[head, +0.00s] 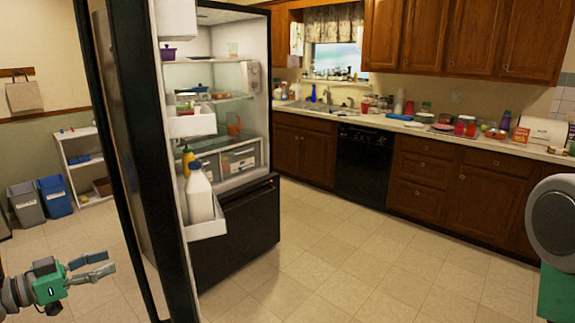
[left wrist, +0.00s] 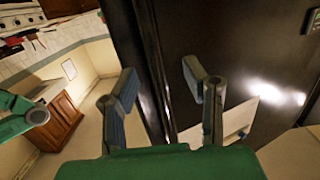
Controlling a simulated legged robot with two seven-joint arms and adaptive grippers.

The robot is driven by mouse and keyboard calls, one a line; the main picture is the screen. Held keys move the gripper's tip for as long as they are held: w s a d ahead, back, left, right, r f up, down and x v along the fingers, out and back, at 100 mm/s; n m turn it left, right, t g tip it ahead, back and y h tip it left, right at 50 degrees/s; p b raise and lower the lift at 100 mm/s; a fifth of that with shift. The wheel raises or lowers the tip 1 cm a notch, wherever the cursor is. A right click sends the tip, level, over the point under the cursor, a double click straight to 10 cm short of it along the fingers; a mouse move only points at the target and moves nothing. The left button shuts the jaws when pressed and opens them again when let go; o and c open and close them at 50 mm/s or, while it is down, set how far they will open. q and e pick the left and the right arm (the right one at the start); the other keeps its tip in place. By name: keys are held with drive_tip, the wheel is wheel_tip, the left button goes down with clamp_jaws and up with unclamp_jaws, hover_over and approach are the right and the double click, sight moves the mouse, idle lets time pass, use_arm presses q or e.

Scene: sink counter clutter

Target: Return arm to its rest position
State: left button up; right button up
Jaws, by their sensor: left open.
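My left gripper (head: 100,267) is open and empty at the lower left of the head view, in front of the fridge door and over the floor. In the left wrist view its two fingers (left wrist: 160,90) stand apart with nothing between them. The open black fridge door (head: 140,130) is to the right of the gripper in the head view; its dark face (left wrist: 240,60) fills much of the left wrist view beyond the fingers. My right gripper does not show; a grey round part of mine is at the right edge of the head view.
The fridge (head: 240,200) stands open, with a white jug (head: 199,195) and a yellow bottle (head: 187,160) in the door bin. A cluttered counter (head: 400,126) runs along the back. Two bins (head: 56,196) and a white shelf (head: 85,165) stand at left. The middle floor is clear.

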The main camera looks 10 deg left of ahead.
use_arm(q)
drive_tip(key=s+d+f+n+g+y, duration=0.35)
drive_tip(key=d+f, duration=0.25)
drive_tip(key=f, duration=0.4)
drive_tip(key=s+d+f+n+g+y, duration=0.2)
drive_tip(key=s+d+f+n+y, duration=0.25)
drive_tip(key=f, duration=0.45)
drive_tip(key=s+d+f+g+y, duration=0.1)
drive_tip(key=s+d+f+g, duration=0.15)
drive_tip(key=s, duration=0.55)
drive_tip(key=s+d+f+g+b, duration=0.1)
drive_tip(key=s+d+g, duration=0.25)
drive_tip(key=s, duration=0.45)
drive_tip(key=s+d+f+g+y, duration=0.1)
drive_tip(key=s+d+f+g, duration=0.15)
drive_tip(key=s, duration=0.55)
drive_tip(key=w+d+f+m+b, duration=0.1)
drive_tip(key=w+f+b, duration=0.2)
drive_tip(key=f+b, duration=0.6)
drive_tip(key=shift+d+f+m+t+b, duration=0.3)
drive_tip(key=shift+d+m+b, duration=0.1)
drive_tip(key=shift+b, duration=0.3)
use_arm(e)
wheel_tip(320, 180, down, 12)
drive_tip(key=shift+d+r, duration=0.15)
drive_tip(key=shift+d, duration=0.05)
